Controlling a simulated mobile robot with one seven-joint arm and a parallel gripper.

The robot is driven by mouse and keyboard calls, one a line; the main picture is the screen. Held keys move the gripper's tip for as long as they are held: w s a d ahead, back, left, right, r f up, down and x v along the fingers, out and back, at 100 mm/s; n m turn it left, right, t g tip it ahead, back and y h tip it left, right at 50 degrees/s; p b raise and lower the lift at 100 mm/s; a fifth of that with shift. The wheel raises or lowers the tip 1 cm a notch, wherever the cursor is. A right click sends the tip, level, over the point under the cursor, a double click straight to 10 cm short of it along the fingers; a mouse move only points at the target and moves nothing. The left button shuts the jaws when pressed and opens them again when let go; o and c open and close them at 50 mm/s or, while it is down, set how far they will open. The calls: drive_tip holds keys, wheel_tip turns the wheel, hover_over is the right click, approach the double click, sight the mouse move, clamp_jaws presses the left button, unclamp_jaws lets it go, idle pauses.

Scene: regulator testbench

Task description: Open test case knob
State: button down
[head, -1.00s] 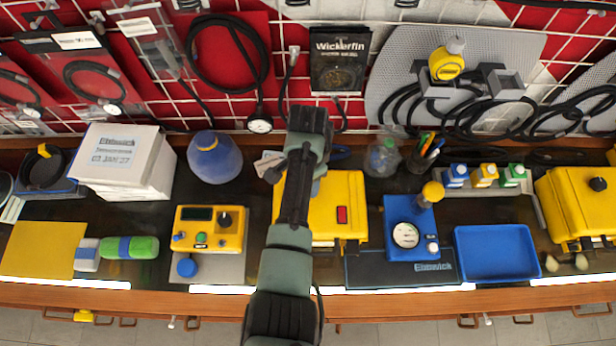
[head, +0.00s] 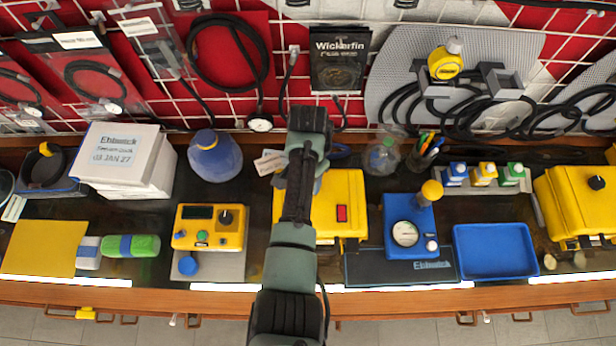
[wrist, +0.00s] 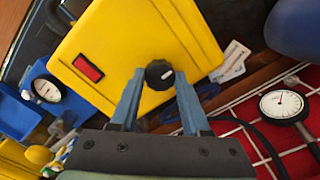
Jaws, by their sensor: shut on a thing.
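The yellow test case (head: 352,190) stands on the bench in the middle of the head view, partly hidden by my arm. It fills the upper middle of the wrist view (wrist: 150,35), with a red rectangular switch (wrist: 88,67) on its face. Its round black knob (wrist: 159,72) has a white mark and sits near the case's edge. My gripper (wrist: 158,82) has its two blue fingers on either side of the knob and is shut on it. The knob and fingertips are hidden behind my arm in the head view.
A yellow meter box (head: 210,228) stands left of the case, and a blue gauge box (head: 408,222) and blue tray (head: 495,252) stand to the right. A blue round bottle (head: 214,158) and a white card (head: 270,162) are behind. A dial gauge (wrist: 284,106) hangs nearby.

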drive_tip(key=shift+c, duration=1.9)
unclamp_jaws()
wheel_tip(320, 180, up, 13)
drive_tip(key=b, duration=0.1)
